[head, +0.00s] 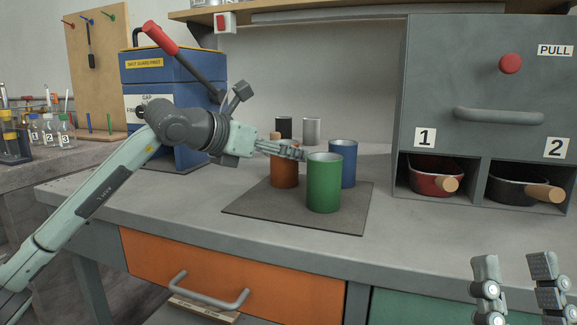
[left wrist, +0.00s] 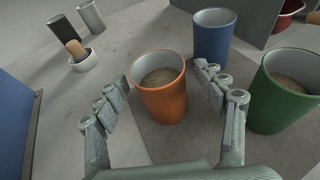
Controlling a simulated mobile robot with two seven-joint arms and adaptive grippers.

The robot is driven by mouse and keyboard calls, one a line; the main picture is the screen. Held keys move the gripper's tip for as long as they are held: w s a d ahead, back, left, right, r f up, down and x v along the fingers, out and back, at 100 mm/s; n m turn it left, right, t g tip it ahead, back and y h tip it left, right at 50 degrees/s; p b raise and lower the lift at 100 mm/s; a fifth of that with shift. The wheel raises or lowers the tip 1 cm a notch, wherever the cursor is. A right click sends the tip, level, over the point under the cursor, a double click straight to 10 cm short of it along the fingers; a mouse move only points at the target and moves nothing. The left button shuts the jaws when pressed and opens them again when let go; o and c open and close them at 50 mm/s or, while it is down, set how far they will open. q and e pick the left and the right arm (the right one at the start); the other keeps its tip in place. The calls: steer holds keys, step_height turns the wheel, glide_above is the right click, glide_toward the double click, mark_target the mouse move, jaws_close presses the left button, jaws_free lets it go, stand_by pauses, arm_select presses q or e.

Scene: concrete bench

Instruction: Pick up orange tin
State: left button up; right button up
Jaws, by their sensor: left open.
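The orange tin (head: 284,176) stands upright on a dark mat (head: 246,207), behind my left gripper and the green tin in the head view. In the left wrist view the orange tin (left wrist: 163,103) holds brown grainy contents and stands between the fingers of my left gripper (left wrist: 165,108). The left gripper is open, with a finger on either side; whether the right finger touches the tin I cannot tell. My right gripper (head: 515,283) is at the lower right of the head view, fingers spread apart and empty, away from the tins.
A green tin (head: 324,184) and a blue tin (head: 345,164) stand close on the same mat. Black (head: 284,128) and silver (head: 311,131) cylinders stand behind. A grey cabinet (head: 485,100) with red and black pans is on the right. A blue box (head: 178,95) is behind my left arm.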

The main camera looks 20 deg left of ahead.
arm_select(q)
steer(key=x, duration=0.5)
steer(key=shift+w+d+f, duration=0.1)
steer(key=shift+f, duration=0.1)
steer(key=shift+c, duration=0.2)
jaws_close()
